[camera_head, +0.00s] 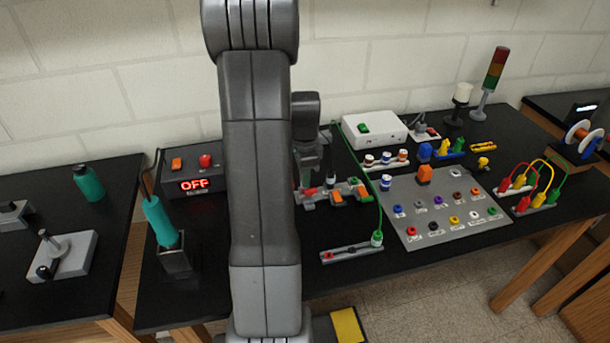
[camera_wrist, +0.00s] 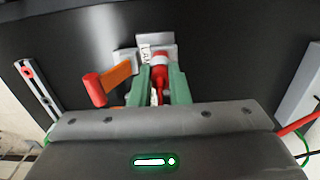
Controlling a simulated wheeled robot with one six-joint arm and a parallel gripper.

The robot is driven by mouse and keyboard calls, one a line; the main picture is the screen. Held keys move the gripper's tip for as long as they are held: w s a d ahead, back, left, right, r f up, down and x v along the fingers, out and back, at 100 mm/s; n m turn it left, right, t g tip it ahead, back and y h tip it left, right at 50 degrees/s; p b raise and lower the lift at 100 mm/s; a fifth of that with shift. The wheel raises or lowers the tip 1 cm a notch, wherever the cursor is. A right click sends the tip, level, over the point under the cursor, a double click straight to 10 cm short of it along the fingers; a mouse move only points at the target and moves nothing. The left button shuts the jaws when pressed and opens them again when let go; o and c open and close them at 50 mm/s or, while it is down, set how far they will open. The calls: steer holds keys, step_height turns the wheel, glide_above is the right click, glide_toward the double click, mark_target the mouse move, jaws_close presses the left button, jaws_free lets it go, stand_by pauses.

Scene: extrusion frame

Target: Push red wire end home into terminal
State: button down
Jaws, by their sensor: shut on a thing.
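My gripper (camera_wrist: 162,82) has green fingers and is shut on the red wire end (camera_wrist: 161,70), in the middle of the wrist view. A white band shows at the far end of the red piece, against the grey terminal (camera_wrist: 155,40) with a partly covered white label. I cannot tell how deep the wire end sits in it. An orange lever (camera_wrist: 118,75) and a red cylinder (camera_wrist: 92,90) are just left of the fingers. In the head view, the terminal row with orange levers (camera_head: 338,196) stands below my wrist; my arm hides part of that area.
A grey strip with sockets (camera_head: 345,254) lies in front of the terminals. A grey panel of coloured sockets (camera_head: 412,228) is to the right. A control box reading OFF (camera_head: 193,180) and a teal-handled tool (camera_head: 158,220) stand left. Bare black bench lies between.

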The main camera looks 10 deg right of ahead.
steer(key=shift+s+a+f, duration=0.15)
steer(key=shift+f, duration=0.15)
steer(key=c, duration=1.3)
jaws_free()
steer(key=shift+w, duration=0.25)
step_height(320, 180, up, 14)
steer(key=b, duration=0.1)
steer(key=shift+f, duration=0.15)
step_height(320, 180, down, 13)
steer(key=shift+f+p, duration=0.2)
steer(key=shift+p, duration=0.35)
steer(key=shift+r, duration=0.1)
